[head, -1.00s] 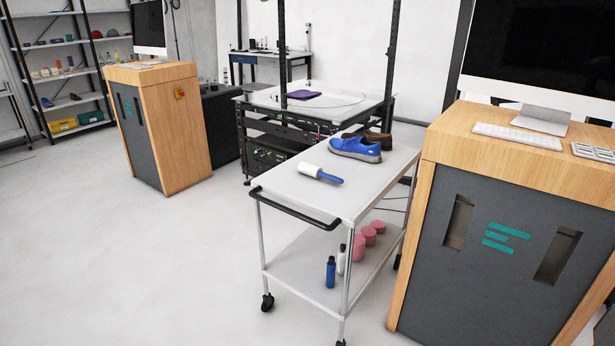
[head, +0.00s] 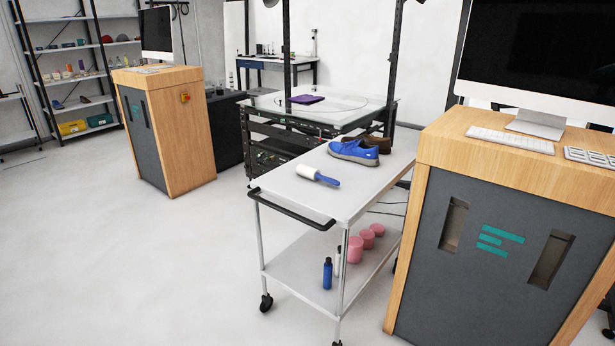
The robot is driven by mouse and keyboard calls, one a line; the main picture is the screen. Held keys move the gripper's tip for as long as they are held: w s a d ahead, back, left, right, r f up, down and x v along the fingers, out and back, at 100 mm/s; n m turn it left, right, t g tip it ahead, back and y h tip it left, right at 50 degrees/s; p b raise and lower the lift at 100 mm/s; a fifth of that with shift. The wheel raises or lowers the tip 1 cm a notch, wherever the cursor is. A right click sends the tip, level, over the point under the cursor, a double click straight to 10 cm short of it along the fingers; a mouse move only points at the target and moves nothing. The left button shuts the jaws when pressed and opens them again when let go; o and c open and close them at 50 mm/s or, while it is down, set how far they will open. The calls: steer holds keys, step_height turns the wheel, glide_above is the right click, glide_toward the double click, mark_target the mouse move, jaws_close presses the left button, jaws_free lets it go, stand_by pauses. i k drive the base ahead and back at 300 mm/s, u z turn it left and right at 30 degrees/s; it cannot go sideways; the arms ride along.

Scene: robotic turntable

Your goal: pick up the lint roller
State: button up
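The lint roller (head: 307,172) lies on the top shelf of a white trolley (head: 345,208), left of a pair of shoes. It has a white roll at its left end and a blue handle (head: 328,181) pointing right and toward me. Nothing covers it. My gripper does not show in the head view, so its state and place cannot be seen.
A blue shoe (head: 352,152) and a brown shoe (head: 378,142) stand at the trolley's far end. Bottles (head: 328,273) and pink containers (head: 356,248) stand on its lower shelf. A wooden-topped cabinet (head: 500,220) flanks it at right. Floor (head: 150,265) at left is clear.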

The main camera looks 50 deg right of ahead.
mark_target(305, 170)
steer(key=z, duration=0.1)
steer(key=i, duration=0.95)
steer(key=u, duration=0.05)
